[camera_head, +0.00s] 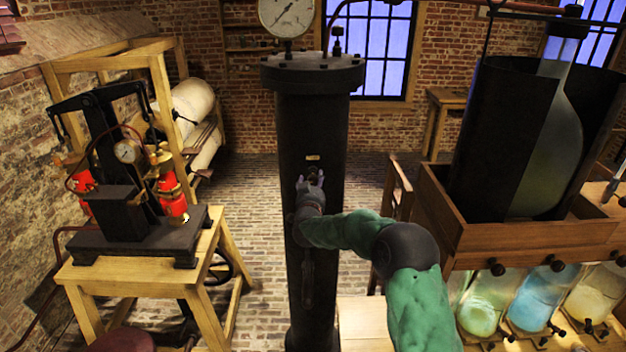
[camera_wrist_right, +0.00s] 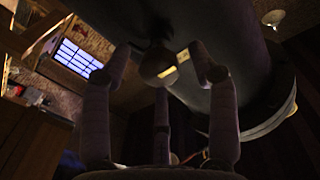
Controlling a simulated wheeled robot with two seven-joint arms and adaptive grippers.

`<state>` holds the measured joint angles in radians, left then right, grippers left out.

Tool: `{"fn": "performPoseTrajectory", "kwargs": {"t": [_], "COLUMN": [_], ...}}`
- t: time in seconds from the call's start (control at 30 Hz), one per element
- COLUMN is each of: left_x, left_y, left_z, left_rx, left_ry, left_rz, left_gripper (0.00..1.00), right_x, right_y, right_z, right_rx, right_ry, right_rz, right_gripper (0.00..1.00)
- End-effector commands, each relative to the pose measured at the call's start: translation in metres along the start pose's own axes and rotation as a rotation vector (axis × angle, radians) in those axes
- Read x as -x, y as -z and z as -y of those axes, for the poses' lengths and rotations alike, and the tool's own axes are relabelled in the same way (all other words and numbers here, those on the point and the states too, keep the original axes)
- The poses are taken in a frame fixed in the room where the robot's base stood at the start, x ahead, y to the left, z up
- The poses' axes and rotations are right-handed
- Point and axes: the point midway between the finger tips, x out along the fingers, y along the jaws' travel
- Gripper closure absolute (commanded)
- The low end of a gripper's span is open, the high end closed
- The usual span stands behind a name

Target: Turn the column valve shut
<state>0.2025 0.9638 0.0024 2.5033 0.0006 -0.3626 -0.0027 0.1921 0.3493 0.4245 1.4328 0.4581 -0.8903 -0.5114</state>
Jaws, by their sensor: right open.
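A tall black column (camera_head: 335,130) with a bolted flange and a pressure gauge (camera_head: 288,15) on top stands at the centre of the head view. A small fitting (camera_head: 313,170), probably the column valve, is on its front face. My right gripper (camera_head: 311,184) is in front of the column just below this fitting, its fingers pointing up at it. In the right wrist view the fingers of the gripper (camera_wrist_right: 160,82) are spread, with a rounded knob-like part (camera_wrist_right: 157,66) between or beyond their tips. I cannot tell whether they touch it. My left gripper is out of view.
A wooden stand (camera_head: 205,245) with a black press and red jars is at the left. At the right, a wooden crate (camera_head: 520,237) holds a large glass vessel, with several jars (camera_head: 540,297) below. Brick floor is open left of the column.

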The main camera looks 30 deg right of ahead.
Motion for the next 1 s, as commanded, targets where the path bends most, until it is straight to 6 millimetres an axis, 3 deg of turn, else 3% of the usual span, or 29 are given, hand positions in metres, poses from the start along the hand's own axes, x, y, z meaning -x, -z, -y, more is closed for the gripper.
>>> {"fn": "performPoseTrajectory", "kwargs": {"t": [0.2, 0.5, 0.7, 1.0], "left_x": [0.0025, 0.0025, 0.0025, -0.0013], "left_y": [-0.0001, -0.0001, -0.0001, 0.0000], "left_z": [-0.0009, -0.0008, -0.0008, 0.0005], "left_rx": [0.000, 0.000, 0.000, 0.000], "left_ry": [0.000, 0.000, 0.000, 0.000], "left_rz": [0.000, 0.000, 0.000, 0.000], "left_gripper": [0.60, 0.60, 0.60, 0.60], "right_x": [-0.0127, -0.0140, -0.0138, -0.0139], "right_y": [-0.0004, -0.0002, -0.0002, -0.0007], "right_z": [0.0001, 0.0000, 0.0001, -0.0001], "right_rx": [0.001, 0.000, 0.000, -0.020], "right_ry": [0.001, 0.001, 0.001, 0.000], "right_rz": [0.001, 0.000, 0.000, 0.000], "right_gripper": [0.40, 0.40, 0.97, 0.97]}}
